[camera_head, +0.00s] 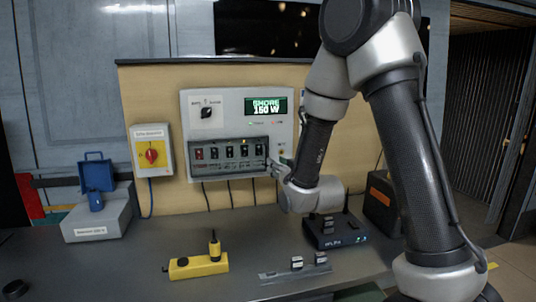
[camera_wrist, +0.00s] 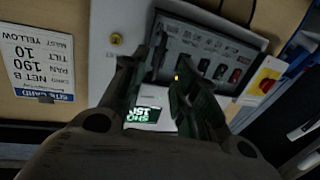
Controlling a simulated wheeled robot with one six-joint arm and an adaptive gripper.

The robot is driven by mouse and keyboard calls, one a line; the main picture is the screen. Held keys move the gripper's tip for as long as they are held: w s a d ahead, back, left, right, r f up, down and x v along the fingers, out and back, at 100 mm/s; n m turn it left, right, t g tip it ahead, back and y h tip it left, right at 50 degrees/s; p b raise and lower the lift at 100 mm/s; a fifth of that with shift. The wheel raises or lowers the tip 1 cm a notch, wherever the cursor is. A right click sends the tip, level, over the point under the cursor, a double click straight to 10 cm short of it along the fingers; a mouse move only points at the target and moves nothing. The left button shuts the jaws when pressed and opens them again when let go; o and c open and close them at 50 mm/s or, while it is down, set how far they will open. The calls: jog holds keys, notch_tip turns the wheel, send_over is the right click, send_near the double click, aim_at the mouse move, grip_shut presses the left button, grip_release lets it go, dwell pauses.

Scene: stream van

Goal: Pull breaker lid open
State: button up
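The breaker lid (camera_head: 228,157) is a dark, see-through cover over a row of breaker switches on the light grey panel (camera_head: 188,110). It looks closed in the head view. In the wrist view the panel is upside down, and the lid (camera_wrist: 205,58) lies at upper right. My gripper (camera_head: 275,166) is at the lid's right edge in the head view. In the wrist view its fingers (camera_wrist: 155,82) stand apart with a gap between them, near the lid's edge. Whether a finger touches the lid cannot be told.
A display (camera_head: 266,105) and a rotary knob (camera_head: 207,113) are above the lid. A grey case with a blue padlock-like item (camera_head: 97,215), a yellow block (camera_head: 197,266) and a black box (camera_head: 335,232) stand on the counter.

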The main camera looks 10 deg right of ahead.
jog(key=w+a+r, duration=0.1)
jog(key=w, duration=0.6)
jog(key=shift+w+a+r+t, duration=0.2)
jog(key=shift+w+r+t, duration=0.05)
jog(key=shift+w+t, duration=0.1)
grip_shut()
